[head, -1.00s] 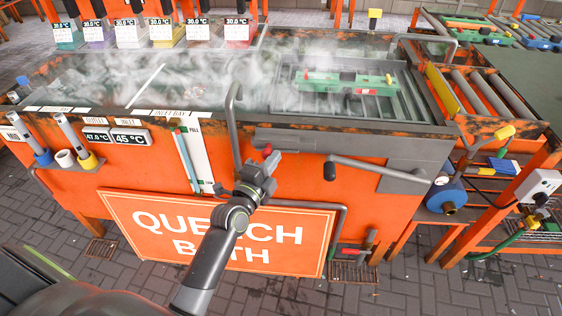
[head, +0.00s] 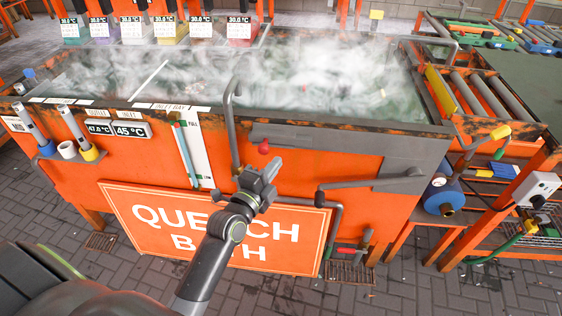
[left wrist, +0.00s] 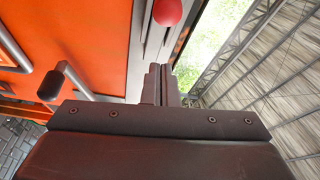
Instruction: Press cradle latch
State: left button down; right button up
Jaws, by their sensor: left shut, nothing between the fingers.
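The cradle latch appears to be the red knob (head: 263,146) on the front rim of the orange quench bath (head: 330,160). My left gripper (head: 268,170) is shut and empty, just below the knob and apart from it in the head view. In the left wrist view the red knob (left wrist: 168,12) is beyond the shut fingers (left wrist: 160,85). The grey lever (head: 365,184) with a black end slopes down to the left on the bath front. The cradle is hidden under steam and liquid. My right gripper is out of view.
A bent grey pipe (head: 232,125) rises beside the knob. The QUENCH BATH sign (head: 215,230) hangs below my gripper. A roller conveyor (head: 490,95) and a blue cylinder (head: 443,195) are at the right. Open paving lies in front.

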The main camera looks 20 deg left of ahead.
pick_arm(q)
jog(key=s+b, duration=0.1)
jog(key=s, duration=0.4)
jog(key=shift+s, duration=0.3)
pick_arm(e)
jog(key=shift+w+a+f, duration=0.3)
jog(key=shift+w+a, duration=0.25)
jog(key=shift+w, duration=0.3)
pick_arm(q)
jog(key=shift+a, duration=0.1)
